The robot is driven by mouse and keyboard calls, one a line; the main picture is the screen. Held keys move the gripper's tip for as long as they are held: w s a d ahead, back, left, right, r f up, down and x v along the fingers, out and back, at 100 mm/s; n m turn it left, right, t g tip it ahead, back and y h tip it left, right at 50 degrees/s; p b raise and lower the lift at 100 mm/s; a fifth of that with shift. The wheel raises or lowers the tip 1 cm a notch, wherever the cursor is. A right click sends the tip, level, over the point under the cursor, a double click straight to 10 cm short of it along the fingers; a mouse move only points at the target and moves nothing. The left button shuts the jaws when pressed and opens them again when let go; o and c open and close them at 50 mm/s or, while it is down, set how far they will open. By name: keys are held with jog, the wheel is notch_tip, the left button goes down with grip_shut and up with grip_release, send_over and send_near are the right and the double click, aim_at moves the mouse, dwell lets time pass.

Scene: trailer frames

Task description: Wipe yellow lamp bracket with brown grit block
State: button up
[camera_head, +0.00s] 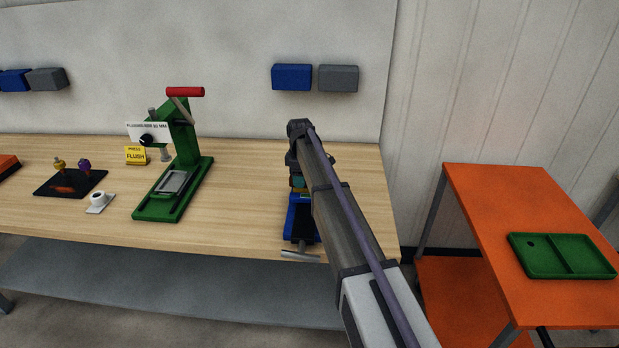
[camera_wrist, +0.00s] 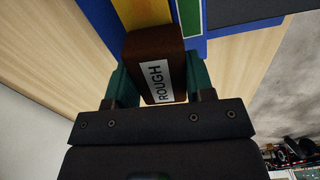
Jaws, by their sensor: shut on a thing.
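The brown grit block (camera_wrist: 155,42) carries a white label reading ROUGH. My gripper (camera_wrist: 157,85) is shut on it, with a green finger pad on each side. A yellow piece (camera_wrist: 97,20), which may be the lamp bracket, lies just beyond the block in the wrist view; I cannot tell whether they touch. A blue vise (camera_head: 301,222) stands on the bench below my arm in the head view, and its blue body also shows in the wrist view (camera_wrist: 220,12).
A green press (camera_head: 178,190) with a red handle stands left on the wooden bench (camera_head: 245,190). An orange table (camera_head: 490,215) with a green tray (camera_head: 560,268) stands right.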

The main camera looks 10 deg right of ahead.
jog(key=shift+w+a, duration=0.15)
jog(key=shift+a, duration=0.2)
notch_tip(320, 180, up, 6)
jog(key=p, duration=0.6)
notch_tip(320, 180, up, 3)
jog(key=p, duration=0.3)
jog(key=shift+r, duration=0.2)
jog(key=shift+f, duration=0.15)
